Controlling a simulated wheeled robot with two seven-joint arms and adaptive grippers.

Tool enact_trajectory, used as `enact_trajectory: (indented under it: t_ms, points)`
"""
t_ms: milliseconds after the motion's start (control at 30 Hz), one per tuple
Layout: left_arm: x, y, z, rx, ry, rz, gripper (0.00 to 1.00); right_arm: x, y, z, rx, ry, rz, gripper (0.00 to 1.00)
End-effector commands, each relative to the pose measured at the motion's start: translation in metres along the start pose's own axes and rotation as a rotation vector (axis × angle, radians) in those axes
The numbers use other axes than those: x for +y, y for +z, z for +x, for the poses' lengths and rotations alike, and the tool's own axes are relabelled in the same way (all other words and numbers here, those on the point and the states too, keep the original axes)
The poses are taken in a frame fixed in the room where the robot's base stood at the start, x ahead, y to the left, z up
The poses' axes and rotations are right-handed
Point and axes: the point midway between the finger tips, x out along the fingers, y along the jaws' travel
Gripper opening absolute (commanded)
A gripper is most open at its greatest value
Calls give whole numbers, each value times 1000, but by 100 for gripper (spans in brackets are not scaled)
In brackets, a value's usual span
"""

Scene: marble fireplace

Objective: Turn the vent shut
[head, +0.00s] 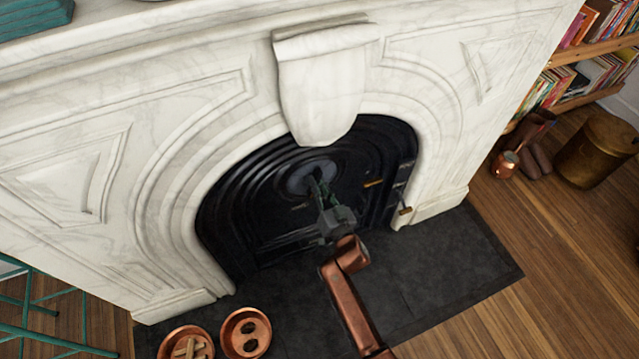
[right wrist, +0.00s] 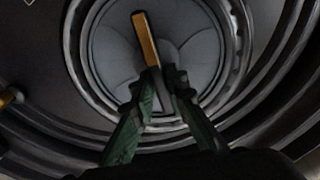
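The round vent (head: 298,180) is a grey disc in the upper middle of the black fireplace cover. It fills the centre of the right wrist view (right wrist: 105,45). A narrow bar handle (right wrist: 145,38) with a brass-coloured face crosses it, tilted with its top to the left. My right gripper (head: 320,182) reaches the vent from the front. In the right wrist view its green-and-black fingers (right wrist: 162,82) close in on both sides of the bar's lower part and appear shut on it. The fingers hide part of the bar. My left gripper is not in view.
White marble (head: 205,185) surrounds the black cover (head: 270,245). A small brass-coloured knob (head: 405,211) projects at the cover's right. Two copper bowls (head: 246,332) sit on the dark hearth slab (head: 440,265). A teal metal frame (head: 40,325) stands at left, a bookshelf (head: 590,50) at right.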

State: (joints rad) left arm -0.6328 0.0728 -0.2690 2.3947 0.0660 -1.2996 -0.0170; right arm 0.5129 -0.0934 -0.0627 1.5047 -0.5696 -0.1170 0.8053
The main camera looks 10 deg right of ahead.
Motion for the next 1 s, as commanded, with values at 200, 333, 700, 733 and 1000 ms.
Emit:
enact_trajectory:
  t_ms: [200,333,700,733,1000]
  points:
    - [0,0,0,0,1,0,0,1,0,0,0,1,-2,29]
    - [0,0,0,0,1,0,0,1,0,0,0,1,-3,30]
    - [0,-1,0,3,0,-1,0,2,1,-25,-1,3,-3,30]
    - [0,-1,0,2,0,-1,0,2,1,-31,-1,3,-2,30]
    - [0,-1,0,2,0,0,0,2,1,-87,-1,3,-2,30]
